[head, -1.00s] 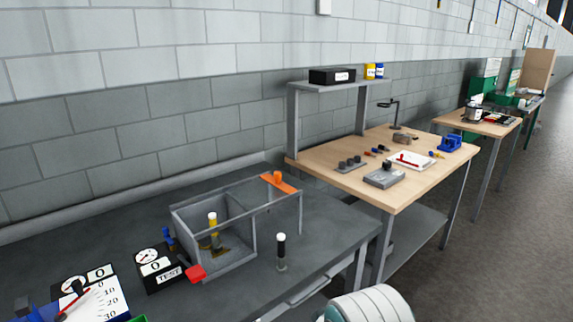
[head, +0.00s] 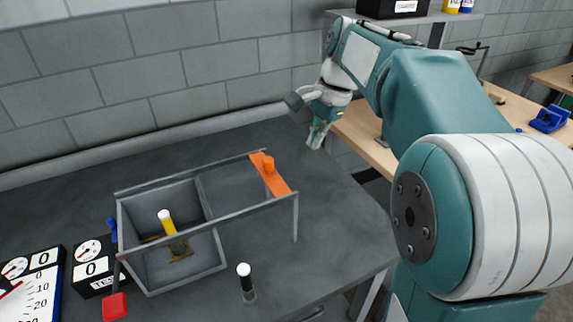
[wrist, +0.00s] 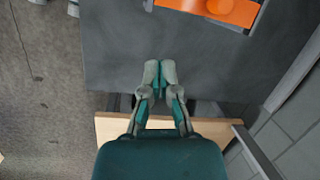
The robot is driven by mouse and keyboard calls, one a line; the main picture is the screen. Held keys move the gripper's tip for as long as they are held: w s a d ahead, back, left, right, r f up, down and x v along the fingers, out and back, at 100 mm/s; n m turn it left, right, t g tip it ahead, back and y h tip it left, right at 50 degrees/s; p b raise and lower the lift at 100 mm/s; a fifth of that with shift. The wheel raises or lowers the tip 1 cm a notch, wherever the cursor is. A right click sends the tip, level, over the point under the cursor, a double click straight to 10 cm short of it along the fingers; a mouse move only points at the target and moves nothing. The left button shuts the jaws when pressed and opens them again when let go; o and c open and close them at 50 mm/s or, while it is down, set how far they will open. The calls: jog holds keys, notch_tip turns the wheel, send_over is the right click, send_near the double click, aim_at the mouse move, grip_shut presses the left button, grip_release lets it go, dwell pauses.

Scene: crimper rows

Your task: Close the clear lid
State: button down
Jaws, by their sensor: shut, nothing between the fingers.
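The clear lid (head: 205,216) is a see-through panel in a thin grey frame, slid out to the right past an open grey box (head: 140,213). An orange strip with a round orange knob (head: 268,164) crosses the lid's right end. The knob also shows at the top of the wrist view (wrist: 220,6). A yellow cylinder with a white top (head: 167,222) stands in the box. My gripper (head: 314,140) is shut and empty, up and to the right of the knob and apart from it. Its fingertips (wrist: 160,72) show together in the wrist view.
A black cylinder with a white top (head: 246,283) stands in front of the box. A dial gauge block (head: 95,266), a red paddle (head: 115,306) and a scale board (head: 30,290) are at the left. The grey bench right of the lid is clear. A wooden table (head: 365,135) adjoins.

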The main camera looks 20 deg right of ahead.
aim_at(211, 202)
jog(key=w+d+f+m+g+y, duration=0.1)
jog(key=w+d+m, duration=0.2)
jog(key=w, duration=0.3)
jog(key=s+a+f, duration=0.1)
jog(key=a+f, duration=0.6)
jog(key=f, duration=0.2)
jog(key=shift+s+a+f, duration=0.15)
jog(key=shift+s+f, duration=0.2)
jog(key=s+a, duration=0.1)
jog(key=a, duration=0.5)
jog(key=s+a, duration=0.1)
jog(key=a, duration=0.5)
jog(key=s+a, duration=0.1)
jog(key=a, duration=0.5)
jog(key=shift+s, duration=0.35)
jog(key=shift+d, duration=0.2)
